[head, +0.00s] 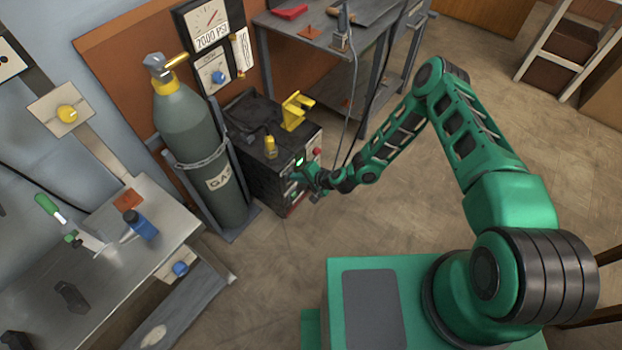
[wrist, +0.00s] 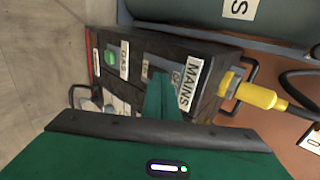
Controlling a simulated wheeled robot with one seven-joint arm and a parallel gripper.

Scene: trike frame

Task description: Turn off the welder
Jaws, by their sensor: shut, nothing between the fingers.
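The welder (head: 262,178) is a dark box on the floor beside the gas cylinder. A small green light (head: 299,161) glows on its front and a red knob (head: 318,151) sits to the right of it. My gripper (head: 299,177) is shut and empty at the welder's front panel. In the wrist view the panel carries a MAINS label (wrist: 190,84), a GAS label (wrist: 124,60) and a green round part (wrist: 110,58). My shut fingers (wrist: 161,82) overlap the panel beside the MAINS label and hide part of it. I cannot tell whether they touch it, and the switch's position is unclear.
A yellow plug (wrist: 255,95) stands out from the welder near MAINS. The grey gas cylinder (head: 190,125) stands chained left of the welder. A metal workbench (head: 165,210) is at the left, another table (head: 330,42) behind. Open floor (head: 420,215) lies to the right.

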